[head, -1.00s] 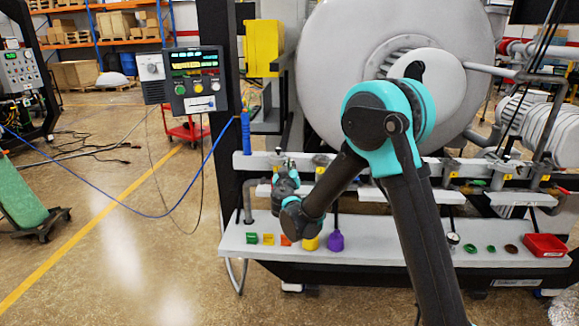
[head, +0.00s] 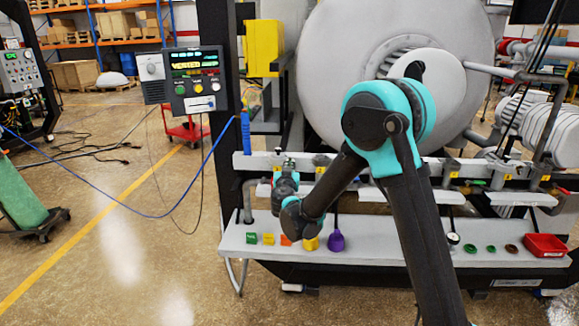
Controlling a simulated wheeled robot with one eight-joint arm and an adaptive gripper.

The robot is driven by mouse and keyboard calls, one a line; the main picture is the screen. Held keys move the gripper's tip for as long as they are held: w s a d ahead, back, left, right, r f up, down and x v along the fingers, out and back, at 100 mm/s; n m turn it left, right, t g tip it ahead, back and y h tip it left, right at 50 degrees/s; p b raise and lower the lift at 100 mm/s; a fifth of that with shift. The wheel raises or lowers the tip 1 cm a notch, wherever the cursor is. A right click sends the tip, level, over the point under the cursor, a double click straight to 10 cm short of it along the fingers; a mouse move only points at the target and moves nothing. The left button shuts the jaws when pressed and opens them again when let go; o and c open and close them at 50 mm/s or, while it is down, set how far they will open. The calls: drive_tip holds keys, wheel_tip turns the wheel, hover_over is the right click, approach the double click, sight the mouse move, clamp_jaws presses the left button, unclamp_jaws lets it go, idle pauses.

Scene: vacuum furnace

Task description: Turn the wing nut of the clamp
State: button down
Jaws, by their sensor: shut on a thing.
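My gripper (head: 284,163) is at the left end of the white pipe rail, small in the view and partly covered by my own wrist. It is shut on the wing nut of the clamp there. The wing nut and most of that clamp are hidden behind the gripper and wrist, so I cannot see how far the nut is turned.
Below, a white shelf (head: 390,258) carries small coloured blocks, a purple knobbed item (head: 336,241) and a red tray (head: 544,246). A blue hose (head: 190,185) hangs at the left. The big furnace door (head: 335,70) stands behind my arm.

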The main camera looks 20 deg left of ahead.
drive_tip(key=c, duration=1.7)
unclamp_jaws()
drive_tip(key=shift+s, duration=0.1)
drive_tip(key=s+d, duration=0.1)
drive_tip(key=s, duration=0.6)
drive_tip(key=shift+s+d, duration=0.3)
drive_tip(key=shift+s, duration=0.05)
